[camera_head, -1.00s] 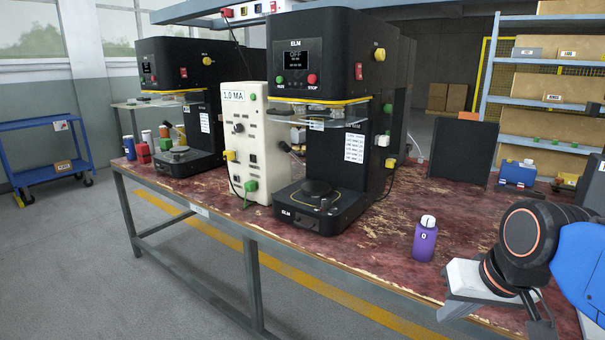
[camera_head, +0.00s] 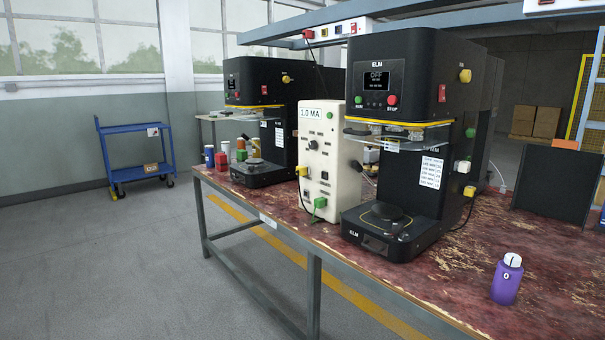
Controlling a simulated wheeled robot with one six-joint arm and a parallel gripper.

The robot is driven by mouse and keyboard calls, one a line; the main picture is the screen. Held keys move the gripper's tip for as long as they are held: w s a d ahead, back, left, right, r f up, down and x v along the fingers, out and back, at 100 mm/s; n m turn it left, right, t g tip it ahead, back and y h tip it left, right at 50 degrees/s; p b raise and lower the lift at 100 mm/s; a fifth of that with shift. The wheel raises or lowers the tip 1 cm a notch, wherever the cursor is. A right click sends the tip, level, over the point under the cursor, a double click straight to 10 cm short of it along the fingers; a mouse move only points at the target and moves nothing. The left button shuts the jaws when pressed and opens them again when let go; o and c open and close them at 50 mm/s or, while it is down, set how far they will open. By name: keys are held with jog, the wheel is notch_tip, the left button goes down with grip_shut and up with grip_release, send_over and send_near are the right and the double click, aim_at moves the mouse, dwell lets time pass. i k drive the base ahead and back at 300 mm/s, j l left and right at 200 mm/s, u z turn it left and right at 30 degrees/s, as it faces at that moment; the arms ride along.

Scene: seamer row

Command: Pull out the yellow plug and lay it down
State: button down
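A yellow plug (camera_head: 470,191) sits in the right side of the near black seamer (camera_head: 400,190), with a dark cable hanging from it, below a white plug (camera_head: 462,167). A second yellow plug (camera_head: 302,171) sits at the left edge of the cream box marked 1.0 MA (camera_head: 320,150), also with a dark cable. A green plug (camera_head: 319,203) is low on that box. I cannot tell from the view which yellow plug is the task's. My gripper is not in view.
A purple bottle (camera_head: 507,280) stands on the worn red table (camera_head: 450,275) at the right front. A far seamer (camera_head: 262,110) with small containers beside it stands further back. A blue cart (camera_head: 137,152) stands on the floor at left. The table's front right is mostly bare.

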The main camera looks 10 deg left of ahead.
aim_at(301, 170)
jog(key=i+j+z, duration=0.15)
jog(key=j+z, duration=0.2)
jog(key=j, duration=0.7)
jog(key=j+z, duration=0.35)
jog(key=j, duration=0.7)
jog(key=k+j+z, duration=0.1)
jog(key=j+z, duration=0.25)
jog(key=j, duration=0.7)
